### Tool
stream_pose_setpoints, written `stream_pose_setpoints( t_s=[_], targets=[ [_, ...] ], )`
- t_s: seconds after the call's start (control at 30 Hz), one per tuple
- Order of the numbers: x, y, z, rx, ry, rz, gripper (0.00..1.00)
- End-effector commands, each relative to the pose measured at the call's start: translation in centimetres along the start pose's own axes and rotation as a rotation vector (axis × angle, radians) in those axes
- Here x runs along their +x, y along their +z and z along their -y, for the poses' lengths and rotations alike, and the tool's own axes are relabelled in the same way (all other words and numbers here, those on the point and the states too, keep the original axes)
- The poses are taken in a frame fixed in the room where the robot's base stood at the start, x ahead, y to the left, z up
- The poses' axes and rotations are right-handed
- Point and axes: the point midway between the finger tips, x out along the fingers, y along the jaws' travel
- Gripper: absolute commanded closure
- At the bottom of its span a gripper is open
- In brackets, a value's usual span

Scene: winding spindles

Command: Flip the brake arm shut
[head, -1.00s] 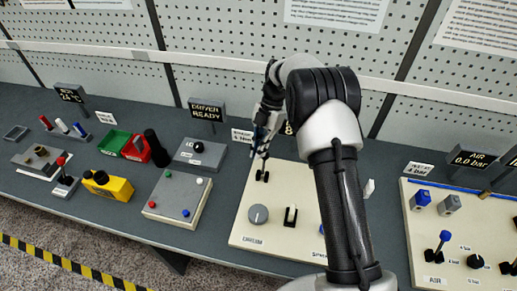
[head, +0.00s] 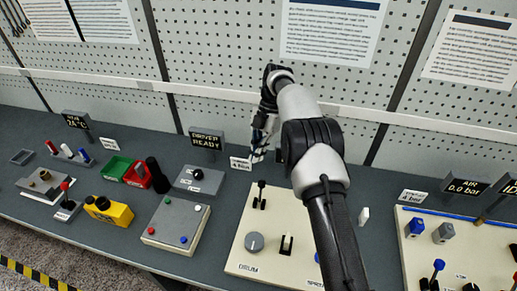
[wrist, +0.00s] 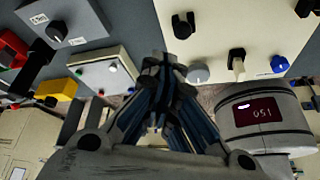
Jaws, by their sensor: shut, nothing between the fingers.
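A cream panel (head: 234,262) stands on the bench in the middle of the head view. A small black lever (head: 262,188) stands up at its back left; I take it for the brake arm, but no label on it can be read. In the wrist view, a dark knob-like part (wrist: 183,25) on the same panel may be this lever seen from above. My gripper (head: 257,156) is behind and above the lever, apart from it. In the wrist view my gripper's fingers (wrist: 160,70) are together with nothing between them.
The panel also bears a grey dial (head: 254,242), a white-tipped switch (head: 287,243) and a blue button (wrist: 279,64). A grey button box (head: 178,222) stands at left.

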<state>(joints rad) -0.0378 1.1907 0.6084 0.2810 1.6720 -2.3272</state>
Motion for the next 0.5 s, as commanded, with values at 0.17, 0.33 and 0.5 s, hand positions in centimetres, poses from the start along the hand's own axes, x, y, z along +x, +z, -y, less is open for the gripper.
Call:
stream_pose_setpoints(
  t_s=[0.17,0.33,0.5],
  targets=[
    [-0.7,0.33,-0.06,0.001,0.0,0.0,1.0],
    [-0.9,0.39,-0.07,0.001,0.0,0.0,1.0],
    [-0.87,0.38,-0.07,0.0,-0.001,-0.001,1.0]
  ],
)
